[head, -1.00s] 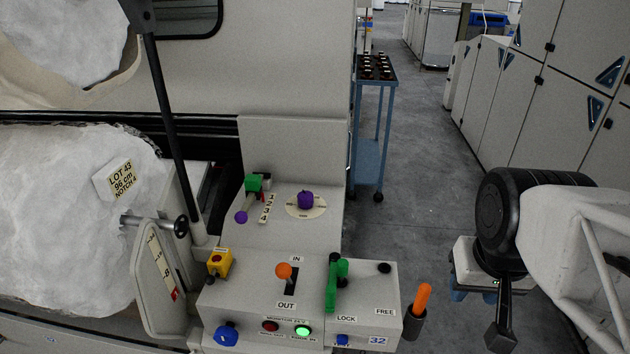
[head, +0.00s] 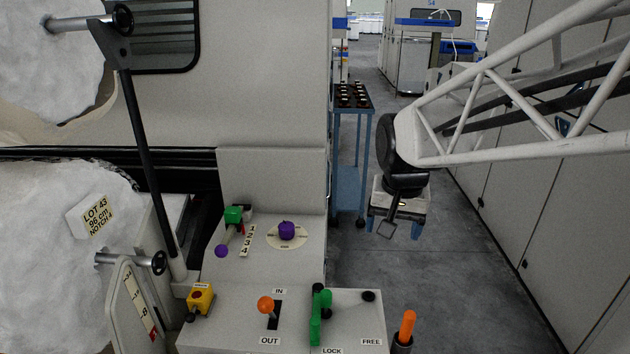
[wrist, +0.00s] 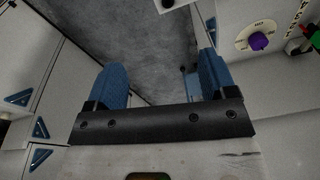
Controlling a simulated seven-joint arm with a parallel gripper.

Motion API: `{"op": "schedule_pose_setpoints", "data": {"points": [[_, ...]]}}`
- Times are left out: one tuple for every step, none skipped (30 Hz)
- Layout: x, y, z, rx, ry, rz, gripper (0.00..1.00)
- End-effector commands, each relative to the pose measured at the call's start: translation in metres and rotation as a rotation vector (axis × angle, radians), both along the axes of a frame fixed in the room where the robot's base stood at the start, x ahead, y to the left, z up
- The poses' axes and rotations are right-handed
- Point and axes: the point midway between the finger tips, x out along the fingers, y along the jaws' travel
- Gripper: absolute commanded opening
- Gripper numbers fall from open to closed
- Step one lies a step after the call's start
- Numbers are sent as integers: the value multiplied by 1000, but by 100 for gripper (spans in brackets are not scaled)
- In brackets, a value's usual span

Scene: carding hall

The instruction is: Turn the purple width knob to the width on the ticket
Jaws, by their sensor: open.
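The purple width knob (head: 286,230) sits on a pale round dial (head: 270,243) on the sloped panel. Its scale figures and pointer are too small to read. The knob also shows at the upper right of the wrist view (wrist: 259,42). The ticket (head: 96,215) on the white roll reads LOT 43, 96 cm, NOTCH 4. My gripper (head: 395,223) hangs over the aisle to the right of the panel, apart from the knob. In the wrist view its blue fingers (wrist: 162,68) are spread, with only floor between them.
An orange-ball lever (head: 266,305), green handle (head: 320,316) and yellow button box (head: 201,298) are nearer. A blue trolley (head: 350,155) stands behind; cabinets line the right.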

Motion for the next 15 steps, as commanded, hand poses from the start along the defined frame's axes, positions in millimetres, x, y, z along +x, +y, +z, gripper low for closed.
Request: {"op": "schedule_pose_setpoints", "data": {"points": [[11,6,-2,1,7,-5,78],[17,9,-3,2,10,-10,78],[25,14,-3,4,13,-17,78],[31,17,-5,4,16,-22,78],[37,21,-6,5,19,-27,78],[46,26,-7,7,23,-34,78],[52,29,-9,7,27,-38,78],[57,33,-10,9,29,-44,78],[66,38,-12,9,33,-52,78],[71,42,-13,10,35,-56,78],[77,46,-15,11,38,-61,78],[85,51,-17,11,42,-67,78],[91,55,-19,13,44,-72,78],[97,59,-21,12,49,-78,78],[104,65,-23,14,52,-85,78]]}}
